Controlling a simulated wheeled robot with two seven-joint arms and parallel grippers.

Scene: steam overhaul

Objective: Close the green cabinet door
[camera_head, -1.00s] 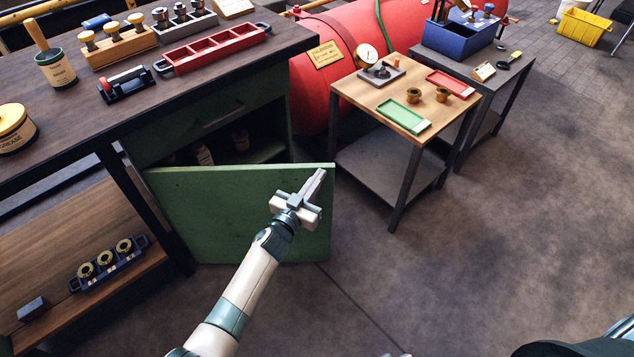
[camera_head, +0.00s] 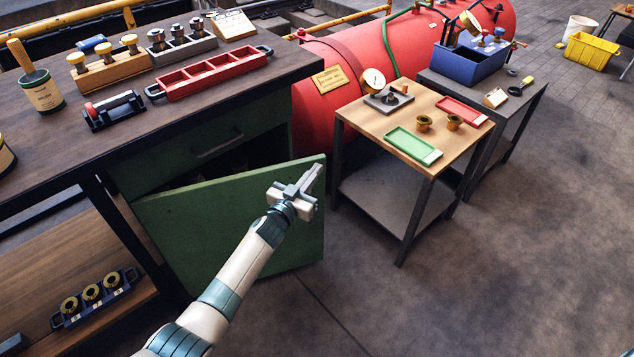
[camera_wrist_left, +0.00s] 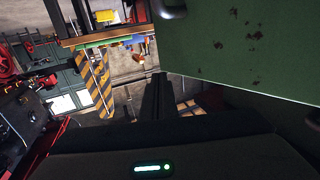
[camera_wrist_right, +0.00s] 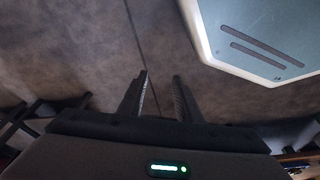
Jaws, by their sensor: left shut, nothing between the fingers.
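The green cabinet door (camera_head: 225,230) stands ajar below the drawer of the green cabinet (camera_head: 200,150), under the dark bench. Its right edge stands out from the cabinet, and a narrow dark gap shows above its top edge. My left gripper (camera_head: 312,178) is shut and empty, in front of the door's outer face near the upper right edge. I cannot tell whether it touches. In the left wrist view the shut fingers (camera_wrist_left: 158,95) are beside a green panel (camera_wrist_left: 250,50) with reddish-brown marks. My right gripper (camera_wrist_right: 159,85) is open and empty above the floor.
A small wooden-topped table (camera_head: 415,125) with a green tray (camera_head: 412,146) stands right of the door. A red tank (camera_head: 335,70) lies behind it. The floor (camera_head: 450,300) in front is clear. A blue holder (camera_head: 95,297) sits on the lower shelf at left.

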